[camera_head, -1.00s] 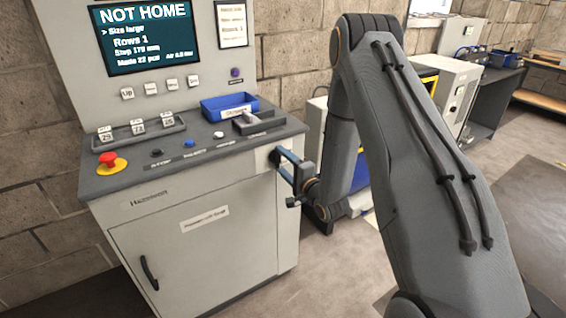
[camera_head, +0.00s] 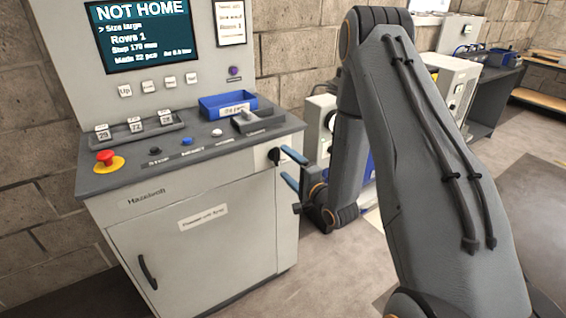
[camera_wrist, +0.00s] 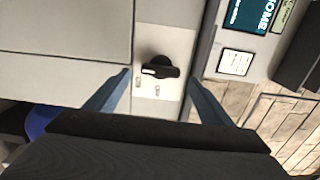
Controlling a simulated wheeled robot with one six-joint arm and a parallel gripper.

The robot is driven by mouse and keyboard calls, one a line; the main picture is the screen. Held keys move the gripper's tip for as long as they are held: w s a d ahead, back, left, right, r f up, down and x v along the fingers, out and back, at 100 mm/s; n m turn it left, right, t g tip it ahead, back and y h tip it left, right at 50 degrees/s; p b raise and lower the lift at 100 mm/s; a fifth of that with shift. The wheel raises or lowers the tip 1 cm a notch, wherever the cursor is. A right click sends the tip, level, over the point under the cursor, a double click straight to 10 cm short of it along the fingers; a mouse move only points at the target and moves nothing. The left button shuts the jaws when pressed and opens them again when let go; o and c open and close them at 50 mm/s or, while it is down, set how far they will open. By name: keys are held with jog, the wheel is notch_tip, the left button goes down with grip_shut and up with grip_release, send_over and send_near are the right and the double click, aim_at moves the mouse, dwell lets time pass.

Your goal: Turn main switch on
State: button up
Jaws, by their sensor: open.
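The main switch is a black rotary knob (camera_head: 274,156) on the upper right of the grey cabinet's front. In the wrist view the black knob (camera_wrist: 159,68) sits between two small marks below it, with a pale bar on its handle lying nearly crosswise in the picture. My gripper (camera_head: 286,167) is open, its two blue fingers pointing at the cabinet front by the knob. In the wrist view my gripper (camera_wrist: 160,95) has one finger on each side of the knob, apart from it, holding nothing.
The cabinet (camera_head: 190,235) has a sloped dark top with a red emergency button (camera_head: 106,157), small buttons and a blue tray (camera_head: 228,103). A screen (camera_head: 143,35) reads NOT HOME. Another grey machine (camera_head: 450,85) stands behind my arm. Floor is open at the right.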

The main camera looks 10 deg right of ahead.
jog(key=v, duration=0.4)
jog(key=shift+b, duration=0.3)
